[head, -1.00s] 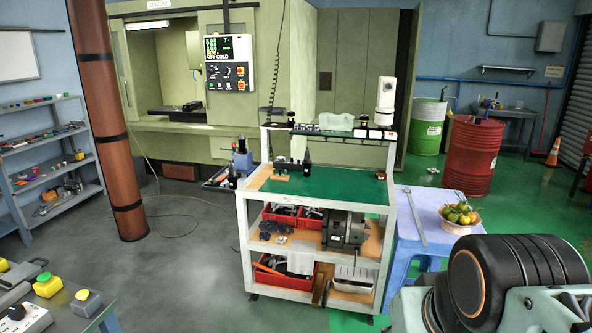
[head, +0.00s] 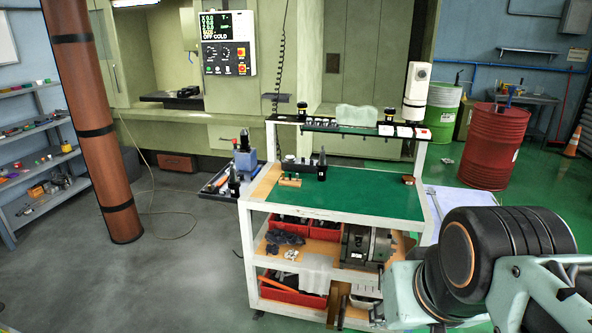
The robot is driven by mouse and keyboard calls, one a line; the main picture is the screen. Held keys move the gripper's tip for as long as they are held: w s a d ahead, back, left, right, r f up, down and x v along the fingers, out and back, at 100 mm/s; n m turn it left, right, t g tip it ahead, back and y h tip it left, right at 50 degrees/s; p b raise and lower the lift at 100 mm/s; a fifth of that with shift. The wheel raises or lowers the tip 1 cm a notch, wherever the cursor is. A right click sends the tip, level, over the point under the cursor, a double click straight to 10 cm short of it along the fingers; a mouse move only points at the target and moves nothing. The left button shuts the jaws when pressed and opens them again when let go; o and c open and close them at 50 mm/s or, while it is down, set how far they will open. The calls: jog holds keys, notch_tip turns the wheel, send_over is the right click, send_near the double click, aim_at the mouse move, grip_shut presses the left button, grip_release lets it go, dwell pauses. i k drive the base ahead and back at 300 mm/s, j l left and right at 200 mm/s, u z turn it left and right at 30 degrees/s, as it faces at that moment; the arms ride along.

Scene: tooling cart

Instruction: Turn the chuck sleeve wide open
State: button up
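The tooling cart (head: 331,209) stands ahead, with a green mat on its top. A dark upright tool holder (head: 321,164) stands at the back left of the mat, by a dark block. A blue fixture (head: 245,159) with dark upright parts is at the cart's left side. I cannot tell at this size which part is the chuck or its sleeve, or how far open it is. My arm's links fill the lower right and cover part of the cart's right side. My gripper is not in view.
A small wooden stand (head: 290,180) sits at the mat's left; most of the mat is clear. A rail (head: 350,129) with small items crosses the cart's back. Red bins (head: 293,290) fill lower shelves. A brown pillar (head: 89,130) stands left. Floor between is open.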

aim_at(243, 136)
jog(key=i+j, duration=0.2)
jog(key=i, duration=0.35)
jog(key=i+j, duration=0.2)
jog(key=i, duration=0.4)
jog(key=i+j, duration=0.2)
jog(key=i, duration=0.35)
jog(key=i+j+u, duration=0.1)
jog(key=i, duration=0.5)
jog(key=j, duration=0.1)
